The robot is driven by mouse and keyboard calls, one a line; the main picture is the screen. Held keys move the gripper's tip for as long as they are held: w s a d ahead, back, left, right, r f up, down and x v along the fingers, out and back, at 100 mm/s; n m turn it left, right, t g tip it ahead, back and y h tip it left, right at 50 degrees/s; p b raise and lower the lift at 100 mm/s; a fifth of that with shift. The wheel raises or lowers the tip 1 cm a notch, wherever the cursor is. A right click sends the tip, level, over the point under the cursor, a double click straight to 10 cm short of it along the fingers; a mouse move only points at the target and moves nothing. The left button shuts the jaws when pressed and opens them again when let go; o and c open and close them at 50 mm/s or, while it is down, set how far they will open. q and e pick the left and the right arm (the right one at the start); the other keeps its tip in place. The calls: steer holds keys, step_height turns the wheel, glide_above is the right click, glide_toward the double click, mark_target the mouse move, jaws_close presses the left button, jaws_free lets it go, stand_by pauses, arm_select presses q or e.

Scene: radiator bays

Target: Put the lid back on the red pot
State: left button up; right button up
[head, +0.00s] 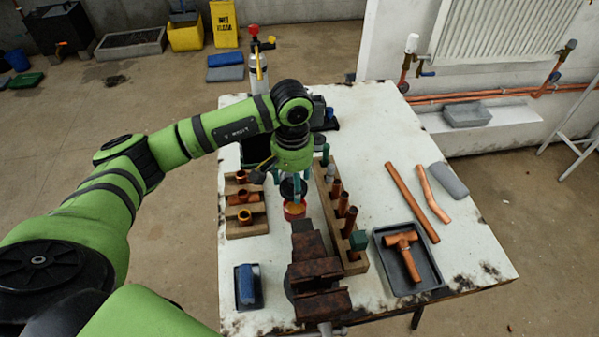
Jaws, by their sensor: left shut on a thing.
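The red pot (294,213) stands on the white worktable just behind the rusty vise, with orange contents showing at its open top. My left gripper (290,184) points down above and slightly behind the pot. It is shut on a dark round lid (293,188). The lid appears just over the pot's far side, and part of the pot's rim is hidden behind it. I cannot tell whether lid and pot touch. My right gripper is out of view.
The rusty vise (315,270) stands in front of the pot. A wooden rack with upright copper pipes (334,215) is close on the right, a wooden holder with copper fittings (245,212) on the left. A dark tray (418,278) with a copper tee lies further right.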

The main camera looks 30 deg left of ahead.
arm_select(q)
steer(key=shift+f, duration=0.8)
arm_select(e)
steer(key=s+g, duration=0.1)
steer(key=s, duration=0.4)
arm_select(q)
step_height(320, 180, down, 4)
steer(key=b, duration=0.3)
steer(key=shift+w+r, duration=0.15)
steer(key=shift+r, duration=0.05)
steer(key=shift+f, duration=0.25)
steer(key=shift+f+b, duration=0.15)
steer(key=shift+b, duration=0.2)
steer(key=shift+w, duration=0.1)
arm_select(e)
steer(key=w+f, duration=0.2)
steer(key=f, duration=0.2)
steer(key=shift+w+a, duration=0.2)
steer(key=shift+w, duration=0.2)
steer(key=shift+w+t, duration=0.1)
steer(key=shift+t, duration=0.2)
